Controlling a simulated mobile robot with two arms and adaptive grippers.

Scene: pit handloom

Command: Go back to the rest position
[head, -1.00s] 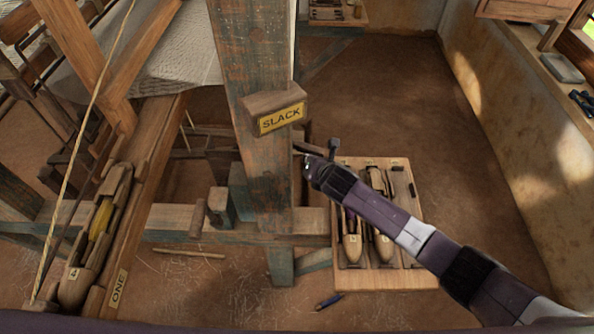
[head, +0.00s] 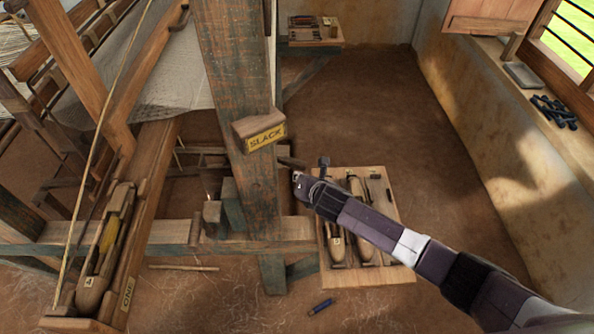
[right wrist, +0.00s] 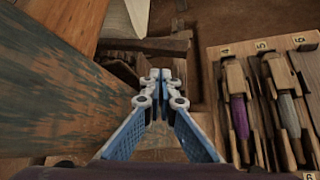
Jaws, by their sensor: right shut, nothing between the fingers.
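My right arm reaches in from the lower right of the head view. Its gripper (head: 288,163) is beside the loom post, just below the SLACK block (head: 260,131). In the right wrist view the right gripper's fingers (right wrist: 160,75) are together with nothing between them. The wooden post fills the left of that view. To the right of the fingers lies the shuttle board (right wrist: 215,60). My left gripper is not in view.
The shuttle board (head: 385,275) with several shuttles stands low under my right arm. A shuttle with yellow thread (head: 104,250) sits in the loom's box at left. A shelf (head: 318,43) stands at the back. A wall (head: 470,140) with a window ledge borders the right. Open floor (head: 370,100) lies between.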

